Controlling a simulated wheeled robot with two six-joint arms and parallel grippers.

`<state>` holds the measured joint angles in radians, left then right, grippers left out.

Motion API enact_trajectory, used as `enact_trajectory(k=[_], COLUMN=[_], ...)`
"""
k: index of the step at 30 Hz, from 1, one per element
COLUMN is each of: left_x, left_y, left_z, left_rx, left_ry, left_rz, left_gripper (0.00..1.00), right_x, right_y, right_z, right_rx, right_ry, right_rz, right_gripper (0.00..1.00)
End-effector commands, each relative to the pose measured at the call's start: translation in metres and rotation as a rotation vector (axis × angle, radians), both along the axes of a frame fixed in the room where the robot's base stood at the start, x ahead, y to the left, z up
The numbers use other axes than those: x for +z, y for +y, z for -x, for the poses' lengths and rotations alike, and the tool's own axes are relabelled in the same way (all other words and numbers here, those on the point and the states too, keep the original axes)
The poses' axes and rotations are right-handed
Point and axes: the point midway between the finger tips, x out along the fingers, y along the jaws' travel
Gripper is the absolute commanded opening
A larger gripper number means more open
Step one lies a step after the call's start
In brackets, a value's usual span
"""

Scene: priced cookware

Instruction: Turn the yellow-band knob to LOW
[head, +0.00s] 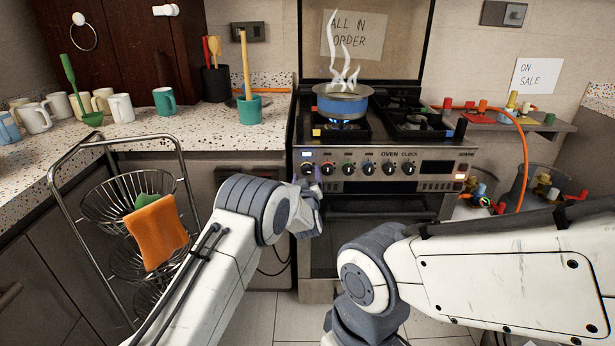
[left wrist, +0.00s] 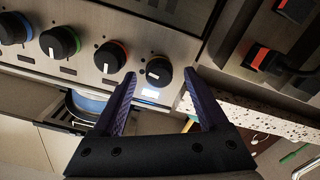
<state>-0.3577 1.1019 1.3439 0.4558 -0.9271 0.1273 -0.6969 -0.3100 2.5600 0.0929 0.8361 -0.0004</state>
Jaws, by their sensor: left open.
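The stove's front panel (head: 430,171) carries a row of black knobs. The yellow-band knob (left wrist: 158,71) is the end one in the left wrist view, with a white pointer mark on its face and a small lit label beside it. It is the leftmost knob (head: 307,168) in the head view. My left gripper (head: 314,184) is in front of this end of the panel. In the left wrist view its two purple fingers (left wrist: 160,90) are spread, pointing toward the knob, with nothing held between them. My right gripper is out of view.
A blue pot (head: 341,106) steams over a lit burner. Knobs with orange (left wrist: 112,57), green (left wrist: 60,42) and blue (left wrist: 12,29) bands sit alongside. A speckled counter (head: 200,128) is left of the stove; a wire basket rack (head: 130,205) stands before it.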

Motion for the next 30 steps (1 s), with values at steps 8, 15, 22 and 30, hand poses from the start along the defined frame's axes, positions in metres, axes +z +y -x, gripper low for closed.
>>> enact_trajectory(k=[8, 15, 22, 30], left_x=[0.0002, 0.0002, 0.0000, -0.0005], left_y=[-0.0014, -0.0020, -0.0021, -0.0020], left_z=[-0.0043, -0.0041, -0.0040, -0.0039], left_rx=[-0.002, -0.002, -0.002, -0.002], left_ry=[-0.001, 0.000, 0.000, 0.000], left_rz=[-0.001, 0.000, -0.005, -0.091], left_gripper=[0.77, 0.23, 0.00, 0.00], right_x=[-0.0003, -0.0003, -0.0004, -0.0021], right_y=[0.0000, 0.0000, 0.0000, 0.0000], right_z=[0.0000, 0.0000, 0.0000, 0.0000], right_rx=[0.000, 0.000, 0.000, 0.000], right_ry=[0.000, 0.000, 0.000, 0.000], right_rz=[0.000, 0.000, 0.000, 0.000], right_gripper=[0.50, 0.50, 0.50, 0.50])
